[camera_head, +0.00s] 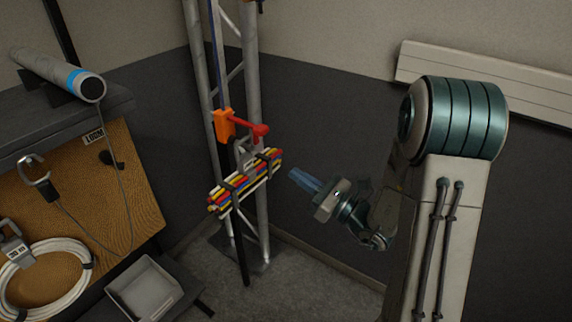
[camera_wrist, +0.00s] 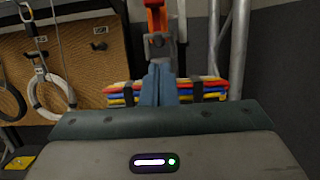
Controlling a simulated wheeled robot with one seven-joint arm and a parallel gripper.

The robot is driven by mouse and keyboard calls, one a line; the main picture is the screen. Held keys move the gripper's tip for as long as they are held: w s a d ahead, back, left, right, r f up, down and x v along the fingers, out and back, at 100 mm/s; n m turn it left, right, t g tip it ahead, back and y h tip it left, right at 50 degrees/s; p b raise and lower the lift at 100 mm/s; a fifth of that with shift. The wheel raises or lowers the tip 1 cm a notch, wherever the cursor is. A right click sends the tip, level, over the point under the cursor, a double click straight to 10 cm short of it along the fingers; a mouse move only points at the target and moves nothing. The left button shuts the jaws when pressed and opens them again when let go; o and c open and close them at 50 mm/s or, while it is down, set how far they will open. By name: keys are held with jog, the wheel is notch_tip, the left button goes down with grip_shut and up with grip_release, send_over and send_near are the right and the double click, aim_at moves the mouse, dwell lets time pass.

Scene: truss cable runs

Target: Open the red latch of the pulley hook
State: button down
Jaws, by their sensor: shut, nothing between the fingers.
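The red latch (camera_head: 259,131) sticks out to the right from the orange pulley block (camera_head: 224,125), in front of the truss (camera_head: 252,80). The grey hook (camera_head: 244,153) hangs below the block, and its metal also shows in the wrist view (camera_wrist: 161,45). A strapped bundle of coloured cables (camera_head: 245,182) lies at the hook. My gripper (camera_head: 294,175) is shut and empty, to the right of the bundle and lower than the latch, apart from both in the head view. In the wrist view its blue fingers (camera_wrist: 158,88) stand together in front of the bundle.
Open floor lies right of the truss.

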aim_at(257, 138)
jog(key=w+a+r, duration=0.1)
jog(key=a+r, duration=0.1)
jog(key=w+a+r+p, duration=0.1)
jog(key=w+a, duration=0.1)
jog(key=w+a+r+p, duration=0.1)
jog(key=w+a+r, duration=0.1)
jog(key=a, duration=0.1)
jog(key=shift+w+r, duration=0.1)
jog(key=shift+r, duration=0.55)
jog(key=shift+w+p, duration=0.1)
jog(key=shift+p, duration=0.2)
